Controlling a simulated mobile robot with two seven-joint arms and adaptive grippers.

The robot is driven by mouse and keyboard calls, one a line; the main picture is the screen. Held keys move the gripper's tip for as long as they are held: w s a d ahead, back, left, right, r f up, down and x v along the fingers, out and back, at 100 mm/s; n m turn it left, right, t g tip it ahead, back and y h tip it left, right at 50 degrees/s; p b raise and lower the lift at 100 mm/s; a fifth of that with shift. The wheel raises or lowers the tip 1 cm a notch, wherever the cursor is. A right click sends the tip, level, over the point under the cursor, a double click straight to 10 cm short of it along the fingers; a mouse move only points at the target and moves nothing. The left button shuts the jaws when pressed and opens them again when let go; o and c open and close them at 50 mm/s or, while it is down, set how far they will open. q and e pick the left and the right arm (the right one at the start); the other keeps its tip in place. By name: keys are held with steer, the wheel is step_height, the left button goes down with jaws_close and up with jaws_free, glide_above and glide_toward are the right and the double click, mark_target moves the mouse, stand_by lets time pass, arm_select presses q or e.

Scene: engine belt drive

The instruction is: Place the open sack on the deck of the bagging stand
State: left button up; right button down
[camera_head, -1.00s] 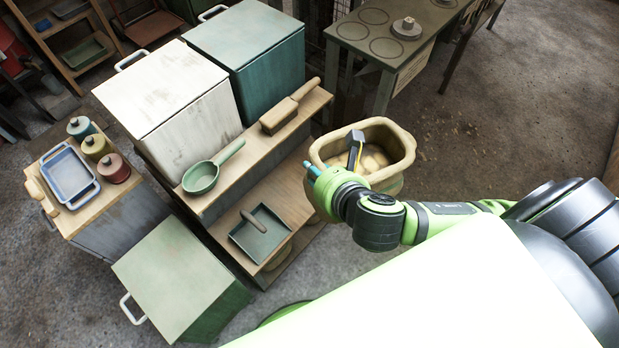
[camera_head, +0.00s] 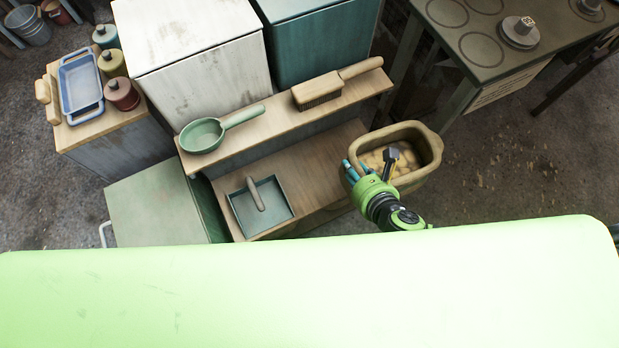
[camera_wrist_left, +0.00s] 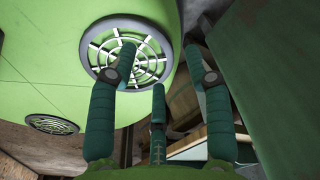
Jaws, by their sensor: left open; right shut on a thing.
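The open sack (camera_head: 428,150) is tan with a thick rolled rim and yellowish lumps inside. It is upright at the right end of the wooden bagging stand. My right gripper (camera_head: 366,172) is shut on its near left rim. A dark grey and yellow part shows inside the mouth; I cannot tell if it is a finger. The stand's low deck (camera_head: 318,165) is bare wood at its middle and right. I cannot tell if the sack's base touches it. My left gripper (camera_wrist_left: 158,65) is open and empty in the left wrist view, beside my green base.
A green dustpan-like tray (camera_head: 275,208) lies on the deck's left. A brush (camera_head: 318,92) and a green ladle (camera_head: 203,136) lie on the raised shelf. White (camera_head: 195,50) and teal (camera_head: 318,45) bins stand behind. A dark table (camera_head: 478,70) is at the back right.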

arm_select(q)
steer(key=w+f+t+b, duration=0.1)
steer(key=w+b, duration=0.1)
steer(key=w, duration=0.4)
steer(key=w+f+t+b, duration=0.2)
steer(key=w+b, duration=0.1)
steer(key=w, duration=0.3)
steer(key=shift+f, duration=0.25)
arm_select(e)
steer(key=w+a+f, duration=0.2)
steer(key=w+f, duration=0.2)
steer(key=f, duration=0.3)
steer(key=w+a+f, duration=0.3)
steer(key=w+f, duration=0.2)
steer(key=f, duration=0.2)
steer(key=shift+w+a+f+n+y, duration=0.15)
steer(key=shift+a+f+n+y, duration=0.15)
steer(key=shift+f+n, duration=0.1)
